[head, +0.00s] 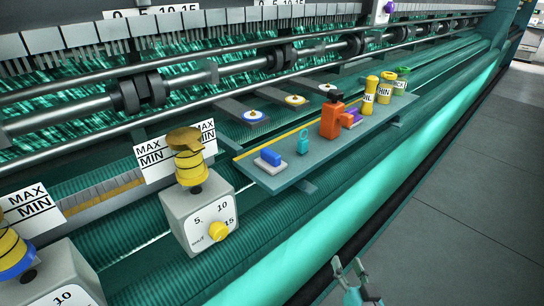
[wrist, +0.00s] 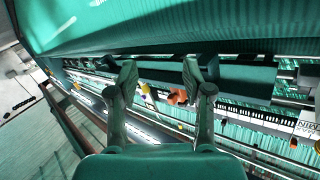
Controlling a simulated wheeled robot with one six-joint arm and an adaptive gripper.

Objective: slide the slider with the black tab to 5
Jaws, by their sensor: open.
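No slider with a black tab can be made out in either view. A white scale plate (head: 155,12) marked 0, 5, 10, 15 is cut off by the top edge of the head view. A second scale plate (head: 275,3) is also cut off farther right, with a purple knob (head: 389,8) beyond it. My gripper (head: 348,266) is open and empty at the bottom of the head view, low in front of the machine and far from the scales. Its two spread fingers also show in the wrist view (wrist: 160,66).
A teal shelf (head: 275,182) carries an orange spray bottle (head: 331,121), yellow bottles (head: 369,97) and small items. A grey dial box (head: 197,222) with a yellow knob (head: 218,231) stands left. Rollers and bars cross the machine. Grey floor (head: 460,200) is clear at right.

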